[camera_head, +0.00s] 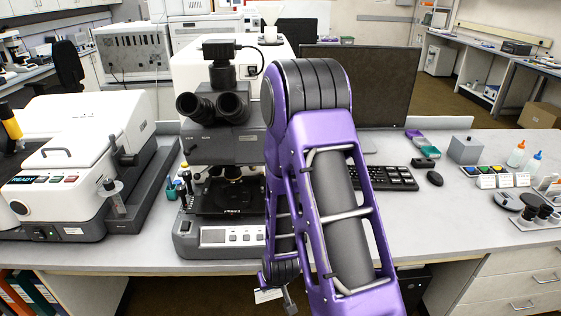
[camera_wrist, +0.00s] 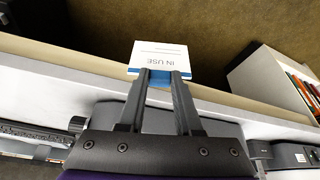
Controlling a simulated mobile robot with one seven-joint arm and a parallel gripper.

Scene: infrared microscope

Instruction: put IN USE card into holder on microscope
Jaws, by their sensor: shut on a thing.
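The IN USE card (camera_wrist: 160,56) is white with a blue band along its lower edge. My gripper (camera_wrist: 161,76) is shut on that blue edge, and the card sticks out past the fingertips. In the head view the card (camera_head: 267,295) shows as a small white piece below the bench's front edge, in front of the bench. The microscope (camera_head: 222,146) stands on the bench, with a dark stage and a pale front panel (camera_head: 232,236) on its base. My arm covers its right side. I cannot make out the card holder.
The bench's front edge (camera_head: 150,266) runs just behind the card. A white instrument (camera_head: 70,150) stands left of the microscope. A monitor (camera_head: 375,85), keyboard (camera_head: 390,178) and mouse (camera_head: 435,178) are to the right.

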